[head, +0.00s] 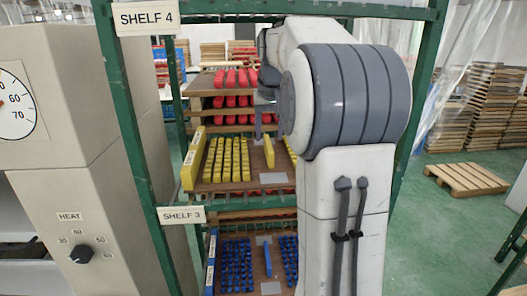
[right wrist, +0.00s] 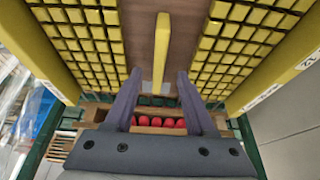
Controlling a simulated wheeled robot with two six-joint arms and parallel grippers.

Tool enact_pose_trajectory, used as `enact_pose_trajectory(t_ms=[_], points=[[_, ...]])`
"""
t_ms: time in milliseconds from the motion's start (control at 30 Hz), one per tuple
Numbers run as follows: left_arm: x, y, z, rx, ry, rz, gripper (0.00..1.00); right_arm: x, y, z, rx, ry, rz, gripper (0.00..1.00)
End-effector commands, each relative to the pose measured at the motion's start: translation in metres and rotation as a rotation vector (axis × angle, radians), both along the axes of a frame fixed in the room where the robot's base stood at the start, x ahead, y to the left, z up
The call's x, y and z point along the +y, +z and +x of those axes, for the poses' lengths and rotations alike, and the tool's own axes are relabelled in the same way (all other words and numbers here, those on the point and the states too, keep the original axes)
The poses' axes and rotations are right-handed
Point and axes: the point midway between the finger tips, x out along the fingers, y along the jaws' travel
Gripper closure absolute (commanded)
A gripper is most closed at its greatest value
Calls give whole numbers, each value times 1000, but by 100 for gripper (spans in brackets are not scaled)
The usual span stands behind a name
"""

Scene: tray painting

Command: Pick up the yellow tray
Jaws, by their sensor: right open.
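The yellow tray (head: 193,160) sits on the middle shelf of the rack, above the SHELF 3 sign. It has a brown base, yellow side walls, rows of small yellow blocks and a yellow handle (head: 268,152) along its middle. In the right wrist view the tray (right wrist: 139,20) fills the top, and its handle (right wrist: 161,42) stands between my two fingers. My right gripper (right wrist: 159,74) is open, with one finger on each side of the handle and a gap on both sides. In the head view my right arm hides the tray's right part. My left gripper is not in view.
A tray with red pieces (head: 232,80) is above and a tray with blue pieces (head: 236,265) below. Green rack posts (head: 128,120) frame the shelves. A beige machine with a HEAT knob (head: 80,254) stands at left. A pallet (head: 466,178) lies on the floor at right.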

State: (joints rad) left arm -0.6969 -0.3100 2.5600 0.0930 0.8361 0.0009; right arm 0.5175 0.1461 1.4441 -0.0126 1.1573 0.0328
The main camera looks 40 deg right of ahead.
Motion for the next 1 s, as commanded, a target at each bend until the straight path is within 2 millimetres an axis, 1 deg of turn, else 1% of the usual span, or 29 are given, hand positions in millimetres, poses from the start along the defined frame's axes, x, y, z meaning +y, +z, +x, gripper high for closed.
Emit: enact_pose_trajectory(t_ms=[67, 100, 200, 333, 433, 633, 667, 700, 800, 1000], points=[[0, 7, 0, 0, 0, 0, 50, -5, 0, 8, 3, -1, 2, 45], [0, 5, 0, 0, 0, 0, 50, -6, -9, 8, 6, -1, 3, 45], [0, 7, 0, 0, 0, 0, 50, -10, -26, 13, 6, -2, 4, 45], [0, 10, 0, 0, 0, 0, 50, -13, -41, 19, 4, -2, 2, 45], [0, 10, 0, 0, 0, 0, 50, -15, -47, 20, 3, -2, 1, 45], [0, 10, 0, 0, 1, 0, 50, -15, -47, 21, 2, -3, 1, 45], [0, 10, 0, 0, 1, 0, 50, -15, -47, 21, 2, -3, 1, 49], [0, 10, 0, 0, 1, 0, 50, -15, -47, 21, 2, -3, 1, 64], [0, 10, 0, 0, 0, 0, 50, -15, -47, 21, 2, -3, 1, 100], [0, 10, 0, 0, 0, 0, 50, -15, -47, 20, 1, -2, 0, 100]])
